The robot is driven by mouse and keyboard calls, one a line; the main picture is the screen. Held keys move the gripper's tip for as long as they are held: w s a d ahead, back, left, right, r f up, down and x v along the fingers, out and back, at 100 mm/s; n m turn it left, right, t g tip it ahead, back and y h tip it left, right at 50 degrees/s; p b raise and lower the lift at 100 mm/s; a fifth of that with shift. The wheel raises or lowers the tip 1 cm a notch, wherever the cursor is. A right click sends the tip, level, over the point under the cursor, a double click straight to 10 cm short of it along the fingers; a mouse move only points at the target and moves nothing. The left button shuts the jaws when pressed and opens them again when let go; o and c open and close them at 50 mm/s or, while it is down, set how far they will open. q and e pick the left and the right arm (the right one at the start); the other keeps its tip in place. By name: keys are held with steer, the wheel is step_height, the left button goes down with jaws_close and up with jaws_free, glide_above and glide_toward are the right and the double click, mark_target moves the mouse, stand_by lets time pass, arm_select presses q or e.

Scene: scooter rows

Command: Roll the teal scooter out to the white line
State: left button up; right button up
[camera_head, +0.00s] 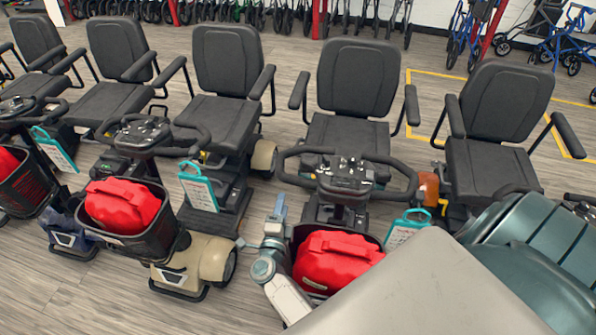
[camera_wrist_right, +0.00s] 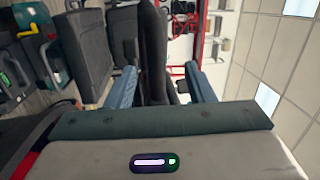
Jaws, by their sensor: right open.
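My right gripper (camera_head: 262,224) is open and apparently empty, at the left of that basket and below the handlebar's left end. Its two blue fingers stand apart in the right wrist view (camera_wrist_right: 163,85), with a dark upright shape showing between them. My left gripper is not in view.
A beige scooter (camera_head: 185,262) with its own red bag (camera_head: 122,206) stands at the left, with more scooters beyond. Another black seat (camera_head: 502,105) is at the right. Yellow floor lines (camera_head: 434,72) lie behind it. Large grey and dark teal shapes cover the lower right.

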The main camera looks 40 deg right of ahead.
mark_target(294, 184)
steer(key=shift+m+g+h, duration=0.5)
steer(key=shift+m+g, duration=0.1)
steer(key=shift+m, duration=0.2)
steer(key=x, duration=1.1)
steer(key=shift+s+d+f, duration=0.3)
steer(key=shift+s+d, duration=0.05)
steer(key=shift+s, duration=0.05)
jaws_close()
